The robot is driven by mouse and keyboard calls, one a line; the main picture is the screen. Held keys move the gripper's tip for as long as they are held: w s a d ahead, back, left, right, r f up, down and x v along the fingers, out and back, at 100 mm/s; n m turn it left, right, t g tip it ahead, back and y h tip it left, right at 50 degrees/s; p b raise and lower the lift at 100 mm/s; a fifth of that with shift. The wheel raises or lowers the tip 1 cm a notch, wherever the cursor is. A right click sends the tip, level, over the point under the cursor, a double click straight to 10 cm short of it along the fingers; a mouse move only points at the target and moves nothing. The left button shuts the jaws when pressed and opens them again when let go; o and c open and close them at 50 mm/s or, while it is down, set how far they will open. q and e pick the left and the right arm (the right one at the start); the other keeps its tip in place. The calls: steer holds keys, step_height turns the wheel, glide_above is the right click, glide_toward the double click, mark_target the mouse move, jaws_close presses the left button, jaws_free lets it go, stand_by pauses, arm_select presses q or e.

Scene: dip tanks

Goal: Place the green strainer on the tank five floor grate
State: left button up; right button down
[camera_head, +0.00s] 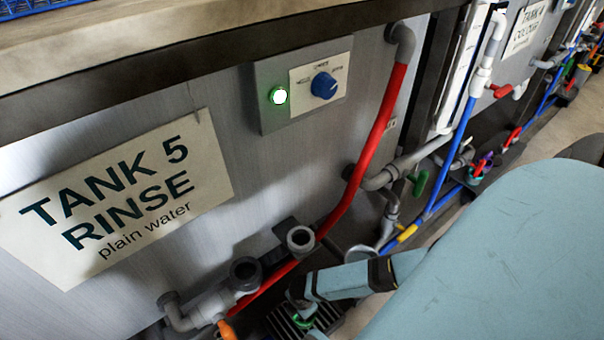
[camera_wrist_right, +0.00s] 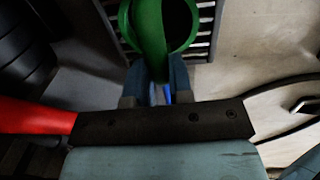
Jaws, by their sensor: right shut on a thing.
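The green strainer (camera_wrist_right: 124,22) shows at the top of the right wrist view as a round green cup with a green bar across its middle. In the head view only a small green part of it (camera_head: 303,322) shows at the bottom, beside my gripper. My right gripper (camera_wrist_right: 158,82) is shut on the strainer's near side; it also shows in the head view (camera_head: 298,300). The slatted floor grate (camera_head: 328,318) lies beneath the strainer, and its slats (camera_wrist_right: 205,42) show on both sides of it in the wrist view. I cannot tell whether they touch. My left gripper is out of view.
The tank wall carries a "TANK 5 RINSE" sign (camera_head: 125,195) and a control box (camera_head: 305,82). A red pipe (camera_head: 375,140) and grey pipe fittings (camera_head: 245,272) stand close to my right gripper. Pale floor (camera_wrist_right: 262,38) is open right of the grate.

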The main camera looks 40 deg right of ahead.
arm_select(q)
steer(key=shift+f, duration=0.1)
arm_select(e)
steer(key=shift+f, duration=0.1)
steer(key=shift+f, duration=0.15)
steer(key=c, duration=1)
jaws_free()
step_height(320, 180, up, 7)
steer(key=p, duration=0.4)
steer(key=shift+s+f, duration=0.15)
steer(key=shift+f, duration=0.05)
steer(key=shift+s+r, duration=0.1)
steer(key=shift+r, duration=0.55)
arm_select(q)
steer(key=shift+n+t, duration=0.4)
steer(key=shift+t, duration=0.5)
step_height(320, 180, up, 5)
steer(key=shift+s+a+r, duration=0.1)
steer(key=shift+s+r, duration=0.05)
